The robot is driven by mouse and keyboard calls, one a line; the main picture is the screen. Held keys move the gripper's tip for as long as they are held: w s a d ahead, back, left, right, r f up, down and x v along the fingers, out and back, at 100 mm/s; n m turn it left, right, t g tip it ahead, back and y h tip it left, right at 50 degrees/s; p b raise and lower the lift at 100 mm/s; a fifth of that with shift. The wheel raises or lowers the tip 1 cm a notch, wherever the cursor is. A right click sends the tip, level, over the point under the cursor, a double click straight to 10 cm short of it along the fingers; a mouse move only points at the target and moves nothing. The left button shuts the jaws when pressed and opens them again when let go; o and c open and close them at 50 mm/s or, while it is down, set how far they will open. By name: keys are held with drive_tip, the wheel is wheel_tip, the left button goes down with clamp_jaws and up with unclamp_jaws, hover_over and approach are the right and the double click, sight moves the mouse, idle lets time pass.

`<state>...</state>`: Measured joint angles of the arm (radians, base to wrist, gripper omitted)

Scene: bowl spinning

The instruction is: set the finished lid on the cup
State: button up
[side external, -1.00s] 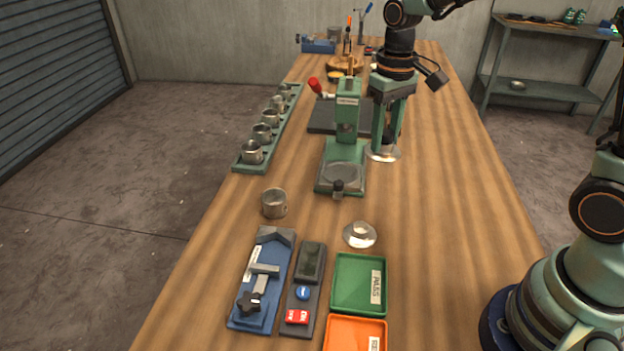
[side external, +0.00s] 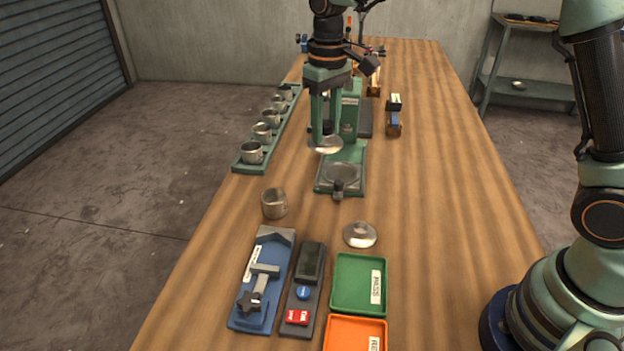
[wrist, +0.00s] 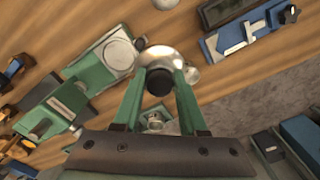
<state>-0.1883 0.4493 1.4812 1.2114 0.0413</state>
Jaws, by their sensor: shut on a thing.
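My gripper (side external: 324,136) is shut on the dark knob (wrist: 158,82) of a shiny metal lid (side external: 325,146). It holds the lid in the air, in front of the left part of the green press. In the wrist view the lid (wrist: 160,56) shows just beyond my fingertips. A metal cup (side external: 274,204) stands on the table, lower and to the left of the held lid and apart from it. A second lid (side external: 360,235) lies on the table right of that cup.
A green press (side external: 352,115) with a round plate (side external: 341,174) stands close behind and right. A rack (side external: 240,166) of several cups runs along the left edge. A blue fixture (side external: 245,317), a button panel (side external: 318,304), a green tray (side external: 337,257) and an orange tray (side external: 340,322) lie in front.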

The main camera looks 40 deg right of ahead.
drive_tip(key=w+a+f+n, duration=0.1)
drive_tip(key=w+a+f, duration=0.2)
drive_tip(key=w+a, duration=0.45)
wheel_tip(320, 180, down, 7)
drive_tip(key=s+a, duration=0.1)
drive_tip(key=s, duration=0.1)
drive_tip(key=shift+a, duration=0.35)
drive_tip(key=shift+w+f, duration=0.1)
drive_tip(key=shift+f, duration=1.4)
idle(1.5)
drive_tip(key=o, duration=1.3)
drive_tip(key=shift+r, duration=0.1)
wheel_tip(320, 180, up, 8)
idle(0.9)
